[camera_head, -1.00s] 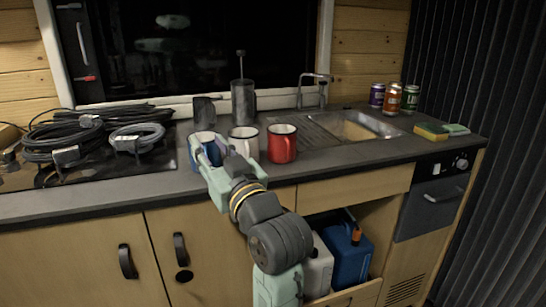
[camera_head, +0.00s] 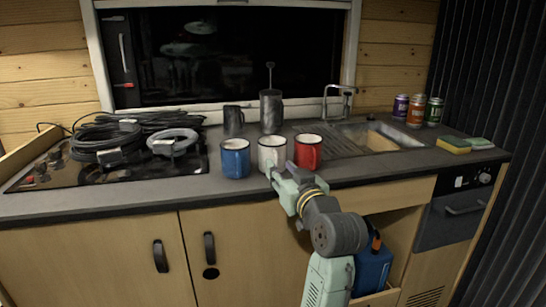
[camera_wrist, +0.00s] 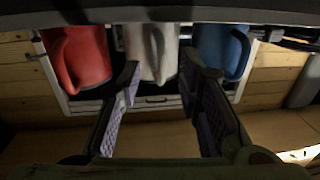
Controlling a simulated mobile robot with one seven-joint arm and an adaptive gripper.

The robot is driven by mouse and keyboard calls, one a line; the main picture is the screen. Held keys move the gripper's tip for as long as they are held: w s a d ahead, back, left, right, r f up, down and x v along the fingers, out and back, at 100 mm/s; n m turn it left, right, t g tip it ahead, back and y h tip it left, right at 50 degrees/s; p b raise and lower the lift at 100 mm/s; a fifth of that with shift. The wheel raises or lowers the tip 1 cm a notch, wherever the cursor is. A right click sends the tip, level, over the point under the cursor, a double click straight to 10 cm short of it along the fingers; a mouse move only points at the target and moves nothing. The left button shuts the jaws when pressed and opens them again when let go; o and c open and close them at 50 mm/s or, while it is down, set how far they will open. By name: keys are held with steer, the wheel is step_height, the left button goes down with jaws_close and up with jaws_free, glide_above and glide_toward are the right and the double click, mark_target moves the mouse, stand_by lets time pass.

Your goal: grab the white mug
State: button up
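The white mug (camera_head: 268,151) stands upright on the dark counter, between a blue mug (camera_head: 235,160) and a red mug (camera_head: 307,152). My gripper (camera_head: 277,174) is at the counter's front edge, just in front of the white mug, and covers its lower part in the head view. In the wrist view, which looks upside down, the two fingers (camera_wrist: 162,88) are spread with nothing held. The white mug (camera_wrist: 150,52) shows beyond and between the fingertips, its handle facing me. I cannot tell whether a finger touches it.
A grey pot (camera_head: 271,112) and a dark cup (camera_head: 233,121) stand behind the mugs. Coiled black cables (camera_head: 105,143) lie on the hob at left. The sink (camera_head: 380,137) is at right, with several cans and a sponge (camera_head: 454,145) beyond. A cabinet below is open.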

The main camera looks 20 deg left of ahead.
mark_target(273, 158)
steer(key=x, duration=0.3)
steer(key=shift+a+f, duration=0.1)
jaws_close()
stand_by(0.7)
